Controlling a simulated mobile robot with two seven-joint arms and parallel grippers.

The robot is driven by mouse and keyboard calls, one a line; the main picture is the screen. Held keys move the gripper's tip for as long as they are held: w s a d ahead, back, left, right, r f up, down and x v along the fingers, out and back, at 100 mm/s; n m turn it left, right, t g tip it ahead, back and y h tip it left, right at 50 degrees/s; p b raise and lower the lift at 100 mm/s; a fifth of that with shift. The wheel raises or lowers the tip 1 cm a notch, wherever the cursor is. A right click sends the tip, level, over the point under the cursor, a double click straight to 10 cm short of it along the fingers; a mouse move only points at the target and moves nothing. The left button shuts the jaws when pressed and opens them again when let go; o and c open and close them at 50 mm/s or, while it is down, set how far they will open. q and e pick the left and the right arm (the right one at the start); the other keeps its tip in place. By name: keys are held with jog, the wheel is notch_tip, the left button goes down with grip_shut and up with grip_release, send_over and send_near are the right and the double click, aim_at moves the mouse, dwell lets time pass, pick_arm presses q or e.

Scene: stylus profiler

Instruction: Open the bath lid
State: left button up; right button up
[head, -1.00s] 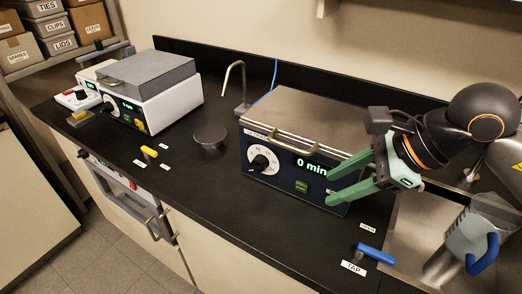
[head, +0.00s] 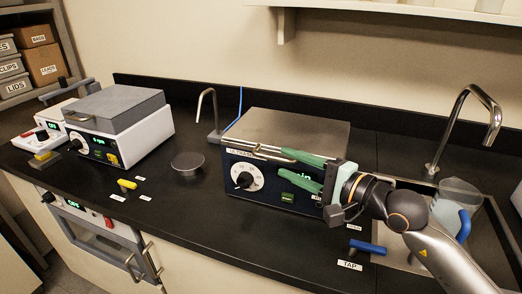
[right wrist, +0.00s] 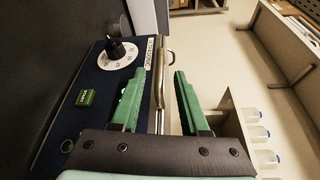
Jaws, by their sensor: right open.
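The ultrasonic bath (head: 262,183) has a dark blue front with a white dial and a small green display. Its flat steel lid (head: 300,128) is down on top. A bar handle (head: 245,144) runs along the lid's front edge; it also shows in the right wrist view (right wrist: 159,75). My right gripper (head: 285,163) reaches in from the right at the bath's front and is open. In the right wrist view, the handle lies between the two green fingers (right wrist: 160,73), with a gap on each side. My left gripper is out of view.
A grey-lidded white unit (head: 120,115) stands at the left. A round dark disc (head: 187,163) lies left of the bath, near a thin bent spout (head: 205,105). A sink with a tall faucet (head: 466,110) and a blue tap lever (head: 368,247) are at the right.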

aim_at(267, 155)
jog(key=p+x, duration=0.1)
jog(key=x, duration=0.7)
grip_shut()
dwell(1.3)
